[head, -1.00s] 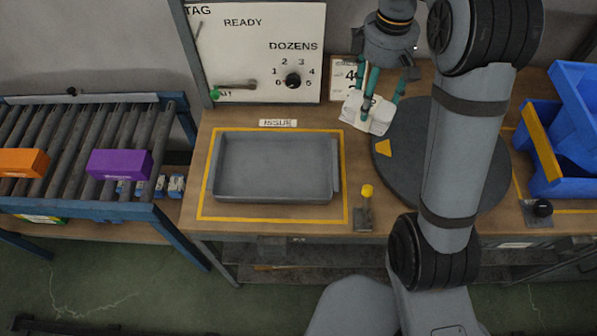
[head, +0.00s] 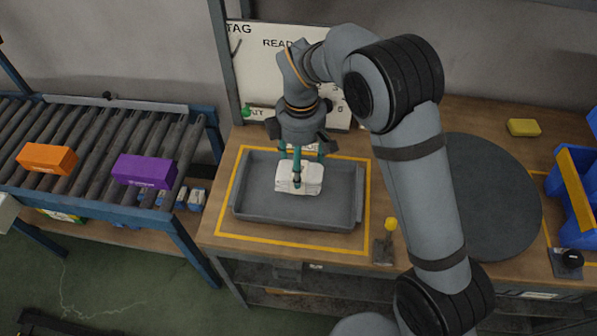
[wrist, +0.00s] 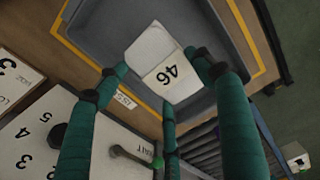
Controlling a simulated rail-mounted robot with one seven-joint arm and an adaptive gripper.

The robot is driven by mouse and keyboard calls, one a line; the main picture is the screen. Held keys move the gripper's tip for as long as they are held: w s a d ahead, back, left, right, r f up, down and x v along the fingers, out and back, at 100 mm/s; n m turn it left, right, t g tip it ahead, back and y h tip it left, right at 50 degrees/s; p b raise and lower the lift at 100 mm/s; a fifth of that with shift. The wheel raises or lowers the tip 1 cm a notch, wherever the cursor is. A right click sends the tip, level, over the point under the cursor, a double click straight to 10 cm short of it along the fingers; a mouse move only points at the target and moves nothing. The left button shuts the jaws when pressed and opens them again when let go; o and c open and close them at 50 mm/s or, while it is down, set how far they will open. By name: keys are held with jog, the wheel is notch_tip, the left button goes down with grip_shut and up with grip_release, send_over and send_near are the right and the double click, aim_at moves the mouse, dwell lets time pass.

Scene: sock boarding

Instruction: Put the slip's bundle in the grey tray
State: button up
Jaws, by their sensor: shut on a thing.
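My gripper (head: 299,165) has green fingers and is shut on a white bundle (head: 297,187). In the head view the bundle is over the middle of the grey tray (head: 250,205), inside its outline. I cannot tell whether it touches the tray floor. In the wrist view the bundle (wrist: 172,76) shows a label reading "46", with the grey tray (wrist: 100,20) behind it. The slip is not clearly seen in the head view now; my arm covers that part of the bench.
A yellow outline (head: 290,241) surrounds the tray. A roller conveyor (head: 90,150) with an orange box (head: 47,158) and a purple box (head: 145,171) is at left. A yellow-topped lever (head: 390,225), a dark round turntable (head: 490,205) and blue bins (head: 575,200) are at right.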

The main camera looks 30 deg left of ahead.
jog(key=shift+s+a+f, duration=0.1)
jog(key=shift+s+f, duration=0.15)
jog(key=shift+f, duration=1.9)
jog(key=shift+f, duration=0.15)
jog(key=o, duration=1.2)
notch_tip(320, 180, up, 12)
jog(key=shift+r+p, duration=0.15)
jog(key=shift+p, duration=0.15)
